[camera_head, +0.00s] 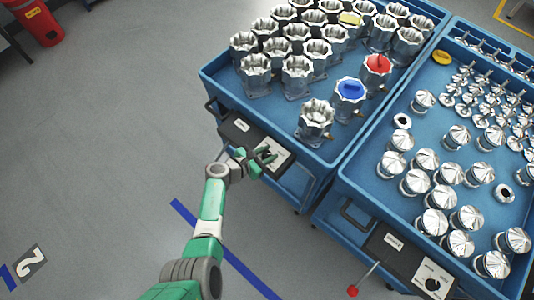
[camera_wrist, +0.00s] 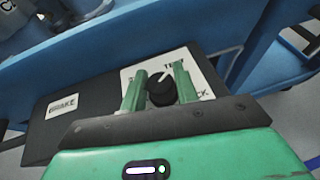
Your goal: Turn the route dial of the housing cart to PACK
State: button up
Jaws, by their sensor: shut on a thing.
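The housing cart (camera_head: 207,76) is the blue cart holding metal housings in the head view. Its route dial (camera_wrist: 161,92) is a black knob on a white plate (camera_wrist: 203,85) in the wrist view. The knob's white mark points up and slightly right, toward a partly hidden label beginning "TE". Letters ending "CK" show at the plate's lower right; the rest is hidden by a finger. My gripper (camera_wrist: 160,74) is shut on the knob, one green finger on each side. In the head view my gripper (camera_head: 262,156) is at the cart's front panel, mostly covering the dial.
A BRAKE label (camera_wrist: 62,105) is on the black panel left of the dial. A second blue cart (camera_head: 345,183) with metal parts stands close on the right, with its own dial (camera_head: 432,284) and a red-knobbed lever (camera_head: 353,291). The grey floor at left is open.

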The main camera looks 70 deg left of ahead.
jog(key=m+h+b, duration=0.2)
jog(key=h+b, duration=0.1)
jog(key=m+h+b, duration=0.1)
jog(key=m+h, duration=0.1)
jog(key=shift+a+f+b, duration=0.1)
jog(key=shift+f+b, duration=0.25)
jog(key=shift+m+h+b, duration=0.9)
jog(key=shift+b, duration=0.2)
jog(key=shift+r+m+h+b, duration=0.15)
jog(key=shift+m+h+b, duration=0.35)
jog(key=shift+h+b, duration=0.1)
jog(key=shift+r, duration=0.1)
jog(key=o, duration=1)
jog(key=shift+c, duration=0.2)
